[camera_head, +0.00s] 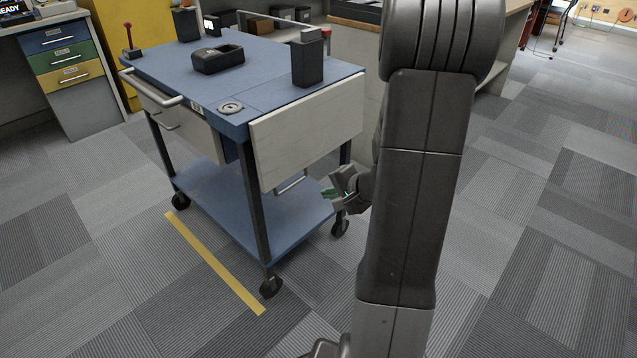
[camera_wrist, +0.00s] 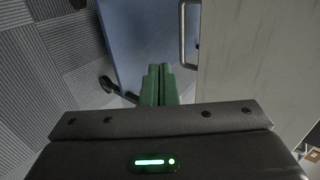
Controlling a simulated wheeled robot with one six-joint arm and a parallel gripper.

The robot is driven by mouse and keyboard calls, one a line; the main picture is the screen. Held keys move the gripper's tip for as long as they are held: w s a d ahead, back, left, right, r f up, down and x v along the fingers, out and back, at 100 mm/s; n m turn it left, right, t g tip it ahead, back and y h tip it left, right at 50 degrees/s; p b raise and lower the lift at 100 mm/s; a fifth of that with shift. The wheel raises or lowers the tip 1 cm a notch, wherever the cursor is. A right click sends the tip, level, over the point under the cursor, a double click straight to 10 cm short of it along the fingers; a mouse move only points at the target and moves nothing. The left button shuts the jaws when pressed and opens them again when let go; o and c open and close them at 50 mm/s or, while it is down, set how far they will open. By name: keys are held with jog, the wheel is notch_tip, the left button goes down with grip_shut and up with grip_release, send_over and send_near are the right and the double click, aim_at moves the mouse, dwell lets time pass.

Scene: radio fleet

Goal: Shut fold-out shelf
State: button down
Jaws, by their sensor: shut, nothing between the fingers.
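The fold-out shelf (camera_head: 308,128) is a pale grey panel on the near right side of the blue cart (camera_head: 270,75). In the head view it hangs down from the edge of the cart top, seemingly close to vertical. A metal bar (camera_head: 291,183) shows below its lower edge. In the wrist view the pale panel (camera_wrist: 255,55) fills the right side, with a metal bar (camera_wrist: 184,35) along its left edge. My gripper (camera_head: 329,193) is below and right of the panel, beside the lower deck. Its green fingers (camera_wrist: 159,72) are together and empty. I cannot tell whether they touch the panel.
The cart top carries a black holder (camera_head: 307,58) and a black tray (camera_head: 217,58). The cart's blue lower deck (camera_head: 285,222) and its casters (camera_head: 271,286) are near my gripper. A yellow floor strip (camera_head: 213,262) lies at left. Carpet at right is clear.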

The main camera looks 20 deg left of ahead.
jog(key=a+r+b+x, duration=0.1)
jog(key=r+b+x, duration=0.1)
jog(key=x, duration=1)
jog(key=shift+w+a, duration=0.3)
jog(key=shift+r, duration=0.1)
jog(key=shift+w+a+b, duration=0.35)
jog(key=shift+a+b, duration=0.15)
jog(key=shift+a, duration=0.25)
jog(key=shift+f, duration=0.2)
